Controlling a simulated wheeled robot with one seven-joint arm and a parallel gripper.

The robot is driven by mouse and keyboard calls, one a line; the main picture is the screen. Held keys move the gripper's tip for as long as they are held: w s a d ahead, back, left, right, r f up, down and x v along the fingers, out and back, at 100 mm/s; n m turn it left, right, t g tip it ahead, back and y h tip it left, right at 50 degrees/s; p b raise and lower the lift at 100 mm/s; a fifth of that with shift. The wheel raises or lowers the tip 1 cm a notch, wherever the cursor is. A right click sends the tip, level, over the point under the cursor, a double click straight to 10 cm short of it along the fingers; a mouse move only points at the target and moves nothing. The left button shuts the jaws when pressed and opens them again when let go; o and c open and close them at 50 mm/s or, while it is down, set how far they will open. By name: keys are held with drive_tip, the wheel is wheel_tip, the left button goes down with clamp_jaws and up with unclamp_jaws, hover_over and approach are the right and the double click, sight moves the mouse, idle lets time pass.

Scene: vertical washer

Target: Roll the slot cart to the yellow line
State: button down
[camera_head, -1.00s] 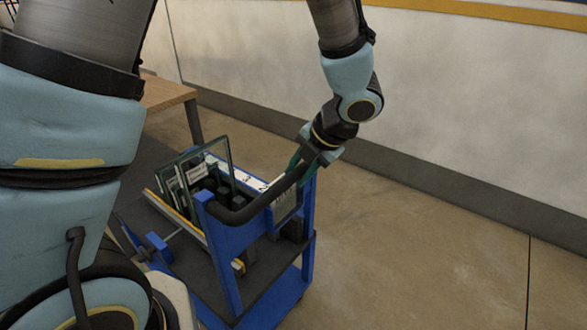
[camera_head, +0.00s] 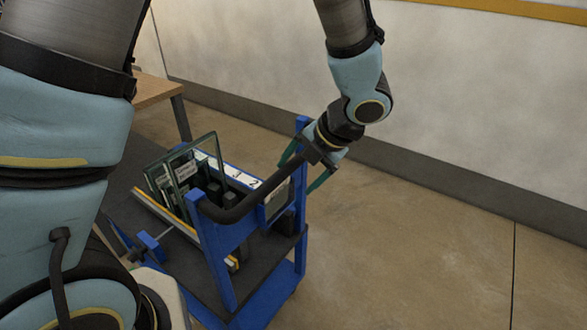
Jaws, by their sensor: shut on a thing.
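The slot cart is blue with a dark shelf (camera_head: 255,275) and stands low in the middle of the view. It carries framed glass panels (camera_head: 185,170) upright in slots. Its black handle bar (camera_head: 245,203) runs between two blue posts on the side facing right. My gripper (camera_head: 305,170), with teal fingers, is shut on the handle near its far post (camera_head: 301,124). The fingers lie on either side of the bar. No yellow line shows on the visible floor.
A wooden table (camera_head: 155,90) stands behind the cart at the left. A pale wall (camera_head: 470,90) with a dark base strip and a yellow band (camera_head: 520,10) runs along the back. Bare tan floor (camera_head: 400,260) lies open to the right, crossed by a thin seam.

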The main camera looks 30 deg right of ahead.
drive_tip(key=s+d, duration=0.2)
drive_tip(key=s, duration=0.1)
drive_tip(key=shift+f, duration=0.1)
idle(0.8)
drive_tip(key=s+d+p, duration=0.2)
drive_tip(key=s+d, duration=0.4)
drive_tip(key=s, duration=0.5)
drive_tip(key=shift+s+p, duration=0.3)
idle(1.5)
drive_tip(key=shift+d, duration=0.15)
idle(0.6)
drive_tip(key=s+d+p, duration=0.2)
drive_tip(key=s+d, duration=0.4)
drive_tip(key=s, duration=0.6)
drive_tip(key=shift+d, duration=0.3)
idle(1.4)
